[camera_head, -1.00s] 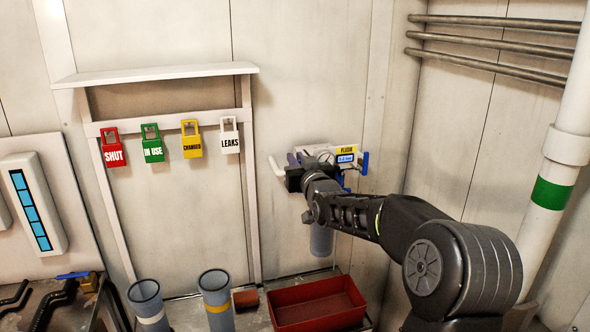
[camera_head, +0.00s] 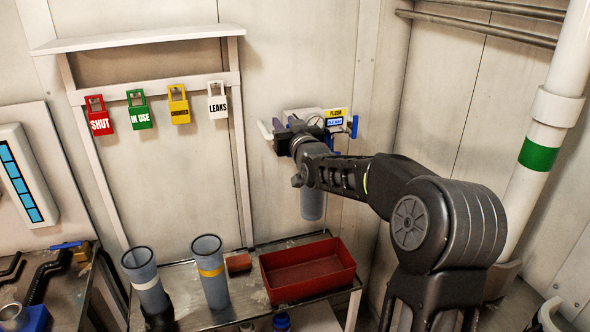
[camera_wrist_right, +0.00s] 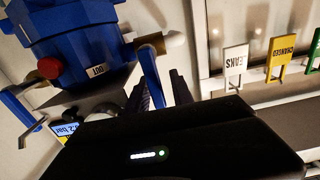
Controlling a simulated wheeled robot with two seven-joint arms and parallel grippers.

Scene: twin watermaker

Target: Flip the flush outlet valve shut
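The flush unit, with a yellow FLUSH label (camera_head: 337,113) and a small lit display (camera_head: 335,122), is on the back wall. My right gripper (camera_head: 283,134) is at its left side, and my wrist hides part of the unit. In the right wrist view, the blue outlet valve lever (camera_wrist_right: 152,78) hangs from a brass and white fitting beside the OUT label (camera_wrist_right: 98,69). My right gripper's dark ribbed fingers (camera_wrist_right: 164,90) stand apart, close beside the lever. I cannot tell whether they touch it. My left gripper is out of view.
Another blue handle (camera_head: 354,126) is on the unit's right side. Tags SHUT (camera_head: 100,120), IN USE (camera_head: 139,115), yellow (camera_head: 179,109) and LEAKS (camera_head: 218,104) hang on a rack to the left. A red bin (camera_head: 308,286) and grey cylinders (camera_head: 209,270) stand below. A white pipe (camera_head: 548,115) is at right.

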